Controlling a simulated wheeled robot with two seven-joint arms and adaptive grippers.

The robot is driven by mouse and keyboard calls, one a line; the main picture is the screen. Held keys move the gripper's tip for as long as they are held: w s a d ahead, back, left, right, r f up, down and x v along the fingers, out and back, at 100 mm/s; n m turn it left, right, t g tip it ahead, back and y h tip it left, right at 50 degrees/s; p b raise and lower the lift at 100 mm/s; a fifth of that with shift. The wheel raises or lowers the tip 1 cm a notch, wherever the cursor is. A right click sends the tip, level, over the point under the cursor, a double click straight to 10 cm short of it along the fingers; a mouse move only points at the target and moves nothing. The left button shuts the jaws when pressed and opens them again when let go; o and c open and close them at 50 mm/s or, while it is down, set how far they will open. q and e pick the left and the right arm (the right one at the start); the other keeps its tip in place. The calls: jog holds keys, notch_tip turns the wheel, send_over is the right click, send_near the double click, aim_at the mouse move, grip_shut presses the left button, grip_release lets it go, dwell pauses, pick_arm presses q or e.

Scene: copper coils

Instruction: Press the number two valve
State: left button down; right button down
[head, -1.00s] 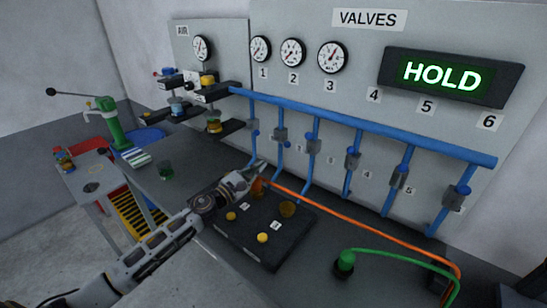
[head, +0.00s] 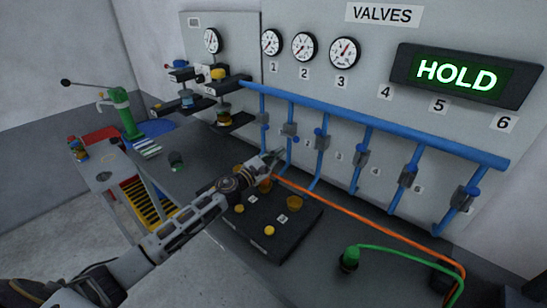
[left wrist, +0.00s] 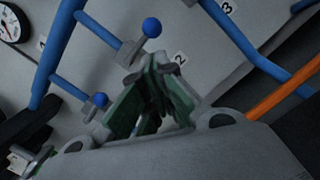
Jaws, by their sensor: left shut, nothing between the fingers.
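The number two valve (head: 290,129) is a grey block with a blue knob on the second blue branch pipe from the left. My left gripper (head: 280,154) is shut and empty, just below the valve and pointing toward the wall. In the left wrist view its closed fingertips (left wrist: 165,65) lie just under the knob in the picture; a gap shows to the knob, and the fingers partly cover the valve body. My right gripper is not seen.
The number one valve (head: 263,118) is close on the left, the number three valve (head: 322,140) on the right. Below the arm are a dark tray (head: 262,248) with yellow and amber pieces and an orange hose (head: 350,209). A lit panel (head: 456,76) reads HOLD.

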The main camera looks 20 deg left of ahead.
pick_arm(q)
jog(key=shift+p+x, duration=0.4)
jog(key=shift+x, duration=1.85)
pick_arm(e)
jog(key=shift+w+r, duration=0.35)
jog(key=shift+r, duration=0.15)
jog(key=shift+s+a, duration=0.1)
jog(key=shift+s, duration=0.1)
